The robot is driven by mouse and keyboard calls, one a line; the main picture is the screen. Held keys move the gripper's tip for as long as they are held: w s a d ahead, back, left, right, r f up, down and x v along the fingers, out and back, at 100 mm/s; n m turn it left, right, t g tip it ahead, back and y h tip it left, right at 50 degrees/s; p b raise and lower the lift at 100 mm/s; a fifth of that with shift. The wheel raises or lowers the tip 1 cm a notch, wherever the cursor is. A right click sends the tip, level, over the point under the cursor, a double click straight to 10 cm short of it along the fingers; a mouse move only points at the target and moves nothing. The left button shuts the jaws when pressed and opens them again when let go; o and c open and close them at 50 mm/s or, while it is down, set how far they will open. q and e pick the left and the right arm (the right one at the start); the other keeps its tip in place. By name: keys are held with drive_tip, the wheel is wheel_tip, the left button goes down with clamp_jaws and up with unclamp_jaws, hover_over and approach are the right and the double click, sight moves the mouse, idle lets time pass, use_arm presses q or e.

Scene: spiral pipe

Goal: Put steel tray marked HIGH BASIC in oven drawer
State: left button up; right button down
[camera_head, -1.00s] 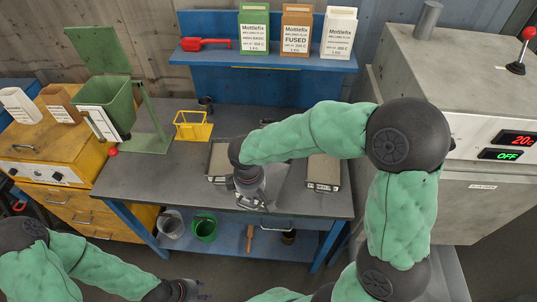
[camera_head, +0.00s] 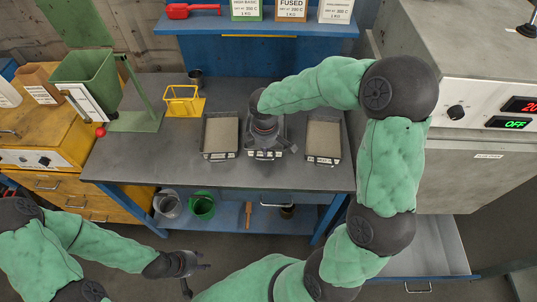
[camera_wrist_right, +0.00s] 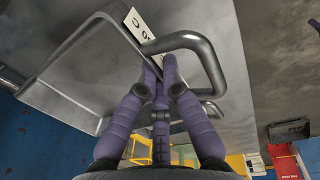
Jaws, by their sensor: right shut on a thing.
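In the head view this gripper (camera_head: 265,148) covers most of the middle tray (camera_head: 252,154) over the grey bench. The tray's white label shows only in part, so its words cannot be read. I cannot tell whether it touches the bench. The oven (camera_head: 465,160) stands at the right, with a drawer (camera_head: 428,262) pulled out low at its front. My left gripper (camera_head: 195,262) hangs empty in front of the bench; its finger opening is unclear.
Two filled trays stand on the bench, one left (camera_head: 220,137) and one right (camera_head: 323,141). A yellow wire holder (camera_head: 183,100) and green hopper stand (camera_head: 140,120) are further left. Packets, including a green one marked HIGH BASIC (camera_head: 246,9), stand on the blue shelf.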

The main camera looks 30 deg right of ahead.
drive_tip(key=shift+w+d+f, duration=0.35)
drive_tip(key=shift+d+f, duration=0.1)
drive_tip(key=shift+f, duration=0.15)
drive_tip(key=shift+w+d+f, duration=0.3)
drive_tip(key=shift+d+f, duration=0.1)
drive_tip(key=shift+f, duration=0.2)
drive_tip(key=shift+w+d+f+b, duration=0.1)
drive_tip(key=shift+f+b, duration=0.4)
drive_tip(key=shift+f, duration=0.4)
drive_tip(key=shift+w+d+f+b, duration=0.1)
drive_tip(key=shift+f+b, duration=0.4)
drive_tip(key=shift+f, duration=0.35)
drive_tip(key=shift+f, duration=0.2)
drive_tip(key=c, duration=1.4)
unclamp_jaws()
drive_tip(key=shift+s, duration=0.1)
drive_tip(key=shift+r, duration=0.15)
drive_tip(key=shift+r, duration=0.3)
drive_tip(key=r+p, duration=0.1)
drive_tip(key=r, duration=0.2)
drive_tip(key=r+p, duration=0.1)
drive_tip(key=r, duration=0.3)
drive_tip(key=s+r+p, duration=0.1)
drive_tip(key=r, duration=0.3)
drive_tip(key=shift+a+r+p, duration=0.2)
drive_tip(key=shift+a+p, duration=0.1)
drive_tip(key=shift+p, duration=0.1)
